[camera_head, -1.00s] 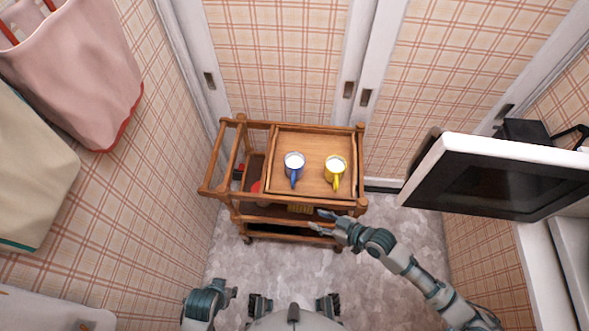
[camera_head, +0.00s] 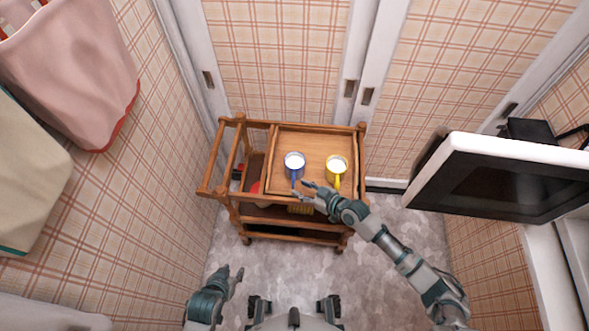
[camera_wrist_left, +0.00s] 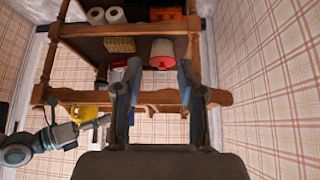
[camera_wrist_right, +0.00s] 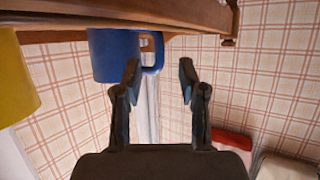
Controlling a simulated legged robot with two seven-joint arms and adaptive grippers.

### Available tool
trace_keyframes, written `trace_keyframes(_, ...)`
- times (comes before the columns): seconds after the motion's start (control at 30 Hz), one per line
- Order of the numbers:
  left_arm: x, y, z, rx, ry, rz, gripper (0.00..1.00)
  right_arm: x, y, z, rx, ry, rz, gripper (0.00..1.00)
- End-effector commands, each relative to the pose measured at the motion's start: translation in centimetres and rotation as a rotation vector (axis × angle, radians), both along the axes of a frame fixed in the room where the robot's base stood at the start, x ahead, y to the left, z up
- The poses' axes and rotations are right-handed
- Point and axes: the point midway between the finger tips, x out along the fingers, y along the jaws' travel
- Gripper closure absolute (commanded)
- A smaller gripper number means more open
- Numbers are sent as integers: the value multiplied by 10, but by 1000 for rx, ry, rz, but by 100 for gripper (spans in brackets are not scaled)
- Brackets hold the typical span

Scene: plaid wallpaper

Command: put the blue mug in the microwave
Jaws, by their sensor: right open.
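The blue mug (camera_head: 294,172), with white contents, stands upright on a wooden tray (camera_head: 316,143) on the cart; its handle points toward me. My right gripper (camera_head: 305,190) is open at the tray's near edge, close to this handle. In the right wrist view the blue mug (camera_wrist_right: 113,55) is ahead, its handle appearing between the open fingertips (camera_wrist_right: 160,72); contact cannot be told. My left gripper (camera_head: 233,275) is low over the floor, away from the mugs; its fingers (camera_wrist_left: 160,70) are apart and empty. The microwave (camera_head: 500,180) is at right, a white-framed dark panel; its inside is hidden.
A yellow mug (camera_head: 336,167) stands right of the blue one on the tray. The wooden cart (camera_head: 275,219) has lower shelves with a red-and-white item (camera_wrist_left: 162,52) and a yellow block (camera_wrist_left: 119,44). Bags (camera_head: 75,70) hang at left. Floor is clear right of the cart.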

Motion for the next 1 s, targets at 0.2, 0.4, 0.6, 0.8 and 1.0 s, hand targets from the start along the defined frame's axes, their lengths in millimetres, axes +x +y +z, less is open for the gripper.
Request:
trace_keyframes(0.2, 23, -8, 5, -31, -123, -6, 60, 20, 25, -16, 2, 3, 1, 59)
trace_keyframes(0.4, 33, -12, 12, -45, -186, -9, 60, 28, 35, -20, 0, 0, 1, 59)
trace_keyframes(0.6, 33, -12, 13, -45, -187, -9, 60, 28, 34, -19, -1, -1, 0, 66)
trace_keyframes(0.8, 35, -12, 12, -45, -185, -9, 60, 28, 34, -19, 0, 0, 0, 100)
trace_keyframes(1.0, 35, -12, 12, -44, -185, -8, 60, 29, 34, -17, 1, -4, 0, 100)
